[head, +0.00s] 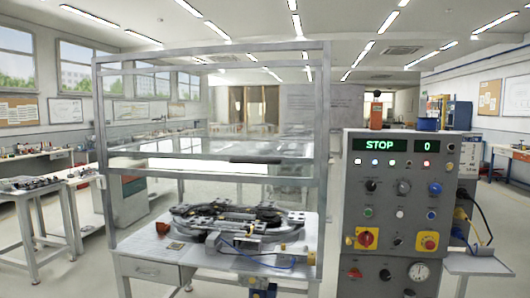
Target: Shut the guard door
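The guard is a grey metal frame with clear panels around a ring track (240,222) on a bench. The guard door is a clear panel (180,149) in the upper part of the front, with a dark handle bar (255,160) near its lower edge. Below the door the front is open, and the ring track shows through the gap. Neither of my grippers is in view.
A small brown cup-like object (163,228) sits on the bench top. A workbench (50,186) with parts stands at left.

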